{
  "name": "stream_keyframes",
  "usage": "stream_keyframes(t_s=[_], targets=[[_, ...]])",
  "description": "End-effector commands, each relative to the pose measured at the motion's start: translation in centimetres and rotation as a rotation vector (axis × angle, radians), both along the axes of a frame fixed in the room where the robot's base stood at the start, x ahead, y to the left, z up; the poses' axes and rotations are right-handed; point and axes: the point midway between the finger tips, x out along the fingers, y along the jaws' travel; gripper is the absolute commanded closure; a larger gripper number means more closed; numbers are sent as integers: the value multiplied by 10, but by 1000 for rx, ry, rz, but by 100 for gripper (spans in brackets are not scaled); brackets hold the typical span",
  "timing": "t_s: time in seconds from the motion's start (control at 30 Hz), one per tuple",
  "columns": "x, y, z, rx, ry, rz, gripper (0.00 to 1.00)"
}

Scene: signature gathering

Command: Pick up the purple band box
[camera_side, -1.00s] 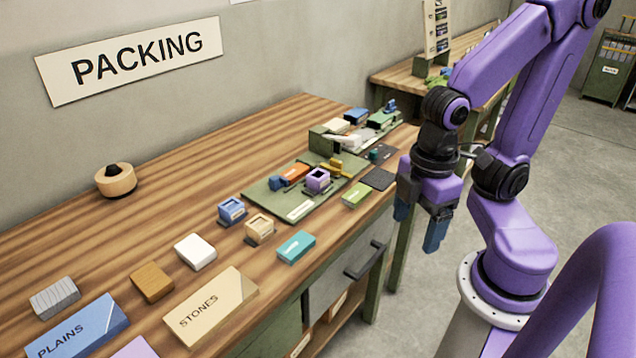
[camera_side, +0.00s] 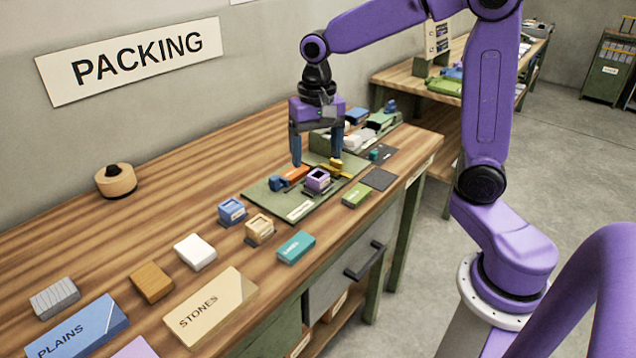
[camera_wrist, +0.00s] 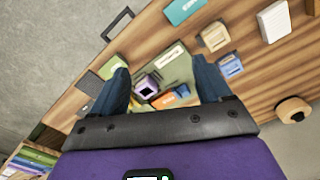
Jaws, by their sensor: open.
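The box and the fingers look apart, with the box lower down.
On the mat beside the box lie an orange piece (camera_side: 294,174), a blue piece (camera_side: 278,184) and a yellow piece (camera_side: 337,165). A green box (camera_side: 356,195) is to the right. A blue box (camera_side: 231,211) and tan box (camera_side: 259,229) stand nearer. The bench's left rear is mostly clear.

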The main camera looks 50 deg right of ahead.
Motion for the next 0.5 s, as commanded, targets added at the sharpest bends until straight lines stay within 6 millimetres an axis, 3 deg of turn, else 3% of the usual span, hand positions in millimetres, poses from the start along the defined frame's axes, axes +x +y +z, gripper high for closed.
stream_keyframes(t_s=[0.2, 0.5], targets=[[55, -50, 2, 0, 6, -439, 22], [96, -124, 1, 1, 13, -940, 22]])
